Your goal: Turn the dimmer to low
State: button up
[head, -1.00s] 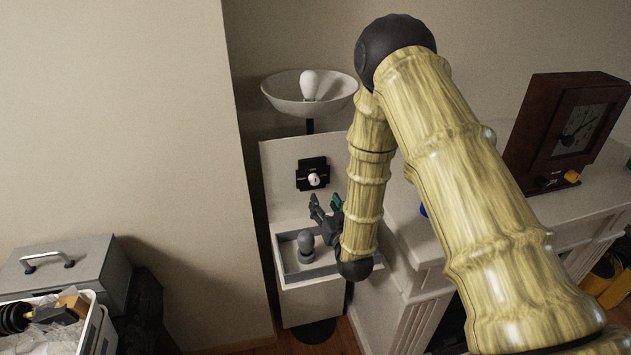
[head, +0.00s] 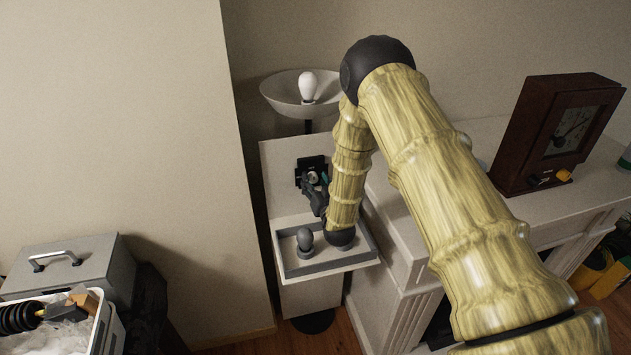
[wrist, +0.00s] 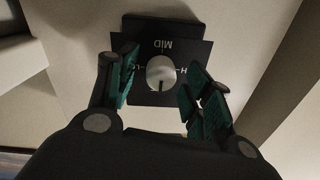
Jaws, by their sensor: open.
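The dimmer is a black panel (head: 301,163) with a pale round knob (head: 313,176), on the white board below the lamp bowl. My gripper (head: 319,183) is at the panel in the head view and partly covers it. In the wrist view the knob (wrist: 160,70) lies between the two open fingers of my gripper (wrist: 160,84), with visible gaps on both sides. The word MID shows upside down above the knob; letters at its two sides are partly hidden by the fingers. A short dark mark shows at the knob's lower edge.
A lamp bowl (head: 285,95) with a white bulb (head: 308,87) stands above the board. A shallow tray (head: 340,262) with a grey bulb-shaped object (head: 305,240) is below my gripper. A mantel (head: 490,200) with a brown clock (head: 530,130) is on the right.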

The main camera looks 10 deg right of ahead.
jog(key=c, duration=1)
jog(key=shift+c, duration=0.2)
jog(key=shift+f+m+b, duration=0.15)
jog(key=shift+m+b, duration=0.25)
jog(key=shift+b, duration=0.25)
jog(key=m+b, duration=0.1)
jog(key=b, duration=0.1)
jog(key=shift+f+m+b, duration=0.15)
jog(key=shift+m+b, duration=0.25)
jog(key=m+b, duration=0.6)
jog(key=b, duration=0.2)
jog(key=shift+d+f+m, duration=0.1)
jog(key=shift+m, duration=0.2)
jog(key=m+b, duration=0.5)
jog(key=b, duration=0.1)
jog(key=shift+h+b, duration=0.3)
jog(key=m+b, duration=0.4)
jog(key=shift+r, duration=0.2)
